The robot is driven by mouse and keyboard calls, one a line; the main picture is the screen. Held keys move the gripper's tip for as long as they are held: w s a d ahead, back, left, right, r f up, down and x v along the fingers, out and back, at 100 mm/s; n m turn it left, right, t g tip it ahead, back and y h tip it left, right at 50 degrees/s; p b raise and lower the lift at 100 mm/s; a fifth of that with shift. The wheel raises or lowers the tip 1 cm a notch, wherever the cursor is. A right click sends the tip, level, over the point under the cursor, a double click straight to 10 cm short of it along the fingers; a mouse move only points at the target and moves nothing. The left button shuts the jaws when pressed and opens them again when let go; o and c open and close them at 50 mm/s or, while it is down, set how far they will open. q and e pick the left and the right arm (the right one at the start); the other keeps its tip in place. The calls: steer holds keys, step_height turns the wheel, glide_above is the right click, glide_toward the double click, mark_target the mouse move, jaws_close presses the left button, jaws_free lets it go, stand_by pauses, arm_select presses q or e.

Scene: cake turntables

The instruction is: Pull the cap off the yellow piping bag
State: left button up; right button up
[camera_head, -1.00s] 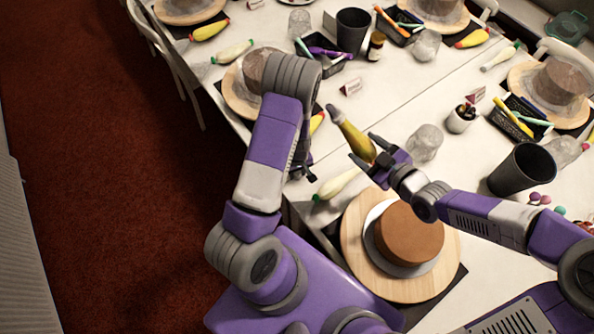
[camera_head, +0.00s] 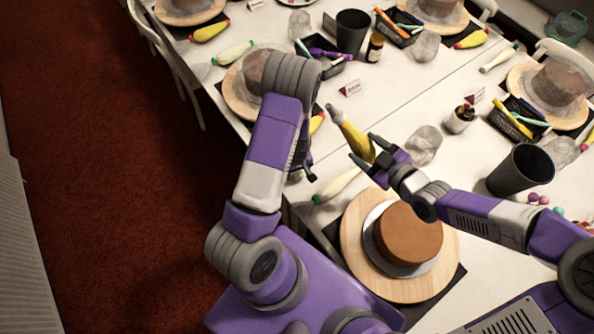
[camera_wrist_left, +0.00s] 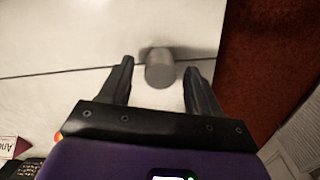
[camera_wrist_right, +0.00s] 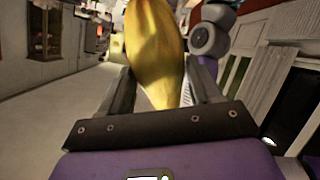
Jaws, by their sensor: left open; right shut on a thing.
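The yellow piping bag (camera_head: 356,140) is held in the air by my right gripper (camera_head: 366,150), tilted with its grey cap (camera_head: 333,112) towards the upper left. In the right wrist view the yellow bag (camera_wrist_right: 155,45) stands between the shut fingers (camera_wrist_right: 158,85). My left gripper (camera_head: 303,172) is mostly hidden behind its own arm, left of the bag. In the left wrist view its fingers (camera_wrist_left: 159,68) are open. A grey cylinder, which looks like the cap (camera_wrist_left: 160,72), shows between them with gaps on both sides.
A brown cake (camera_head: 408,233) stands on a wooden turntable (camera_head: 354,235) in front of me. A pale piping bag with a green tip (camera_head: 337,186) lies beside it. A dark cup (camera_head: 521,169) and a clear glass (camera_head: 424,145) stand to the right. Other cake places lie further back.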

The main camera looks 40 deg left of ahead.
mark_target(364, 136)
arm_select(q)
steer(key=shift+r+p, duration=1.8)
steer(key=shift+r, duration=0.6)
arm_select(e)
steer(key=shift+r, duration=2.1)
steer(key=shift+o, duration=0.5)
steer(key=shift+f, duration=0.1)
steer(key=shift+c, duration=0.9)
